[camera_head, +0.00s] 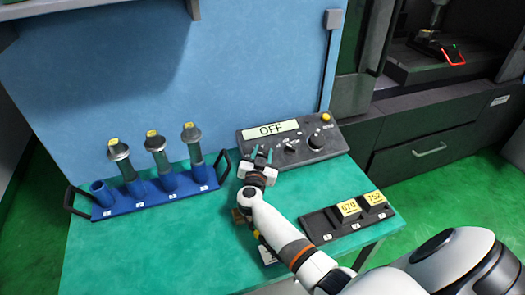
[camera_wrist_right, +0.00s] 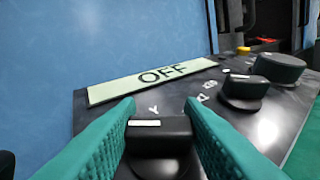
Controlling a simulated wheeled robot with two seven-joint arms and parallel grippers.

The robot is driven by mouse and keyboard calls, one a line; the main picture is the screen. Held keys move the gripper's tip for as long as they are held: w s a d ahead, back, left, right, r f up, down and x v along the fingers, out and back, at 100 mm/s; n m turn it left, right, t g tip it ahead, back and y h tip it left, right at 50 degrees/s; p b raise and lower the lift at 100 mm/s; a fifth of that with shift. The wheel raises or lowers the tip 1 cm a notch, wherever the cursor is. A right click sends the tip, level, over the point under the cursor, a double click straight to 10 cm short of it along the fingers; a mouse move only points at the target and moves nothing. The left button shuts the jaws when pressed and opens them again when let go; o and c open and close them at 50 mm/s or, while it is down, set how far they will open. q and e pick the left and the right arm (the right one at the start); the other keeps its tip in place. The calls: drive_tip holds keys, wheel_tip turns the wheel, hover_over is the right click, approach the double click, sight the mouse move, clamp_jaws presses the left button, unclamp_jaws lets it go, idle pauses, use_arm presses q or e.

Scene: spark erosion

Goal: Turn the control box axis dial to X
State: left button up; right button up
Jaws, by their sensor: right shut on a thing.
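The control box (camera_head: 322,152) is a dark sloped panel on the green table, and its pale display reads OFF (camera_head: 270,130). My right gripper (camera_head: 262,154) is at the box's left end and hides the leftmost dial in the head view. In the right wrist view, the teal fingers of the right gripper (camera_wrist_right: 160,120) are shut on a black dial (camera_wrist_right: 158,133) with a white mark on its top edge. A letter that looks like Y is printed just behind this dial, so it appears to be the axis dial. My left gripper is not in view.
Two more dials stand to the right: a middle dial (camera_wrist_right: 243,91) and a large round knob (camera_wrist_right: 280,67). A yellow button (camera_head: 326,117) is at the box's far corner. A blue rack (camera_head: 145,198) with tool holders stands left, and a black tray (camera_head: 345,222) in front.

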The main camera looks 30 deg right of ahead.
drive_tip(key=shift+a+m+g+h+p, duration=0.15)
drive_tip(key=shift+m+g+h+p, duration=0.25)
drive_tip(key=shift+m+g+h, duration=0.8)
drive_tip(key=shift+m+g, duration=0.9)
drive_tip(key=shift+f+m+g+h+b, duration=0.1)
drive_tip(key=shift+m+g+h+b, duration=0.45)
drive_tip(key=shift+m+g, duration=1.45)
drive_tip(key=shift+g, duration=0.3)
drive_tip(key=o, duration=1)
drive_tip(key=shift+r, duration=0.2)
